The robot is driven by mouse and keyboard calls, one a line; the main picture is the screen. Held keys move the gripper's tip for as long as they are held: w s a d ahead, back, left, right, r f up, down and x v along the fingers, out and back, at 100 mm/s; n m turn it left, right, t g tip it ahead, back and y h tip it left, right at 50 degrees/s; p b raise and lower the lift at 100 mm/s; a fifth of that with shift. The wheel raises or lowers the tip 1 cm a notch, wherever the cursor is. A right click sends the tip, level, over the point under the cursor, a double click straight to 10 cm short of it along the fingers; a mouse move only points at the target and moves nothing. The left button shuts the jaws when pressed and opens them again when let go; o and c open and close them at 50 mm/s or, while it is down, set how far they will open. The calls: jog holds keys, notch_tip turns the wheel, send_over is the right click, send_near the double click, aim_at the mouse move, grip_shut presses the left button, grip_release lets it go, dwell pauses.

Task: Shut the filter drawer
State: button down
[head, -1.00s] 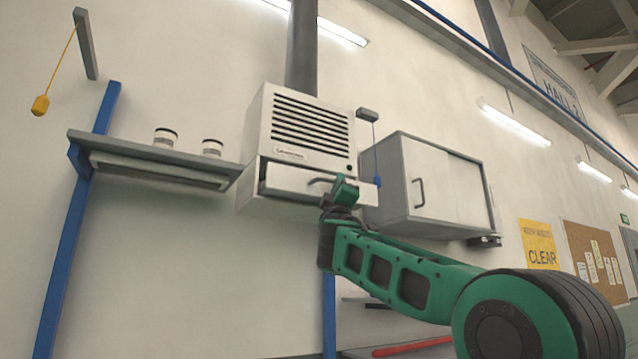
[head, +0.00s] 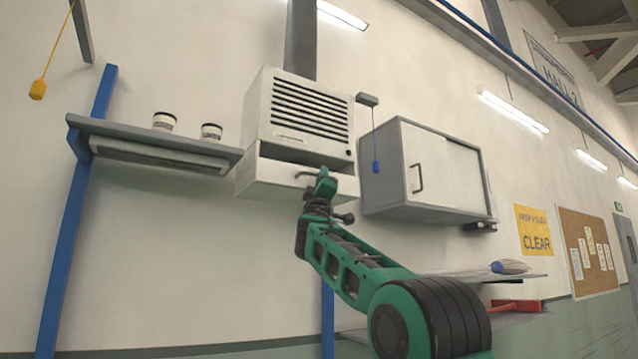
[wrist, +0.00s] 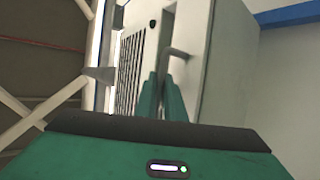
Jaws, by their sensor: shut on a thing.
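The filter drawer (head: 268,178) is a pale box front at the bottom of the white louvred wall unit (head: 300,108). It stands out from the unit, so it is open; how far is hard to tell. Its grey bar handle (head: 306,174) is on the front and also shows in the wrist view (wrist: 179,52). My gripper (head: 325,181) is at the right part of the handle, with its green fingers (wrist: 164,98) closed on it. The fingers hide part of the handle.
A shelf (head: 150,140) with two small tins (head: 164,121) is on the left. A grey cabinet (head: 425,170) hangs close on the right, and a blue pull (head: 376,166) dangles between. A bench with a brush (head: 510,267) stands lower right.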

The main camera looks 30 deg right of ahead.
jog(key=c, duration=2.1)
grip_release()
jog(key=shift+w+a+f, duration=0.15)
jog(key=shift+w+f, duration=0.1)
jog(key=shift+w, duration=0.15)
jog(key=v, duration=1)
jog(key=shift+s+f, duration=0.2)
jog(key=shift+s, duration=0.2)
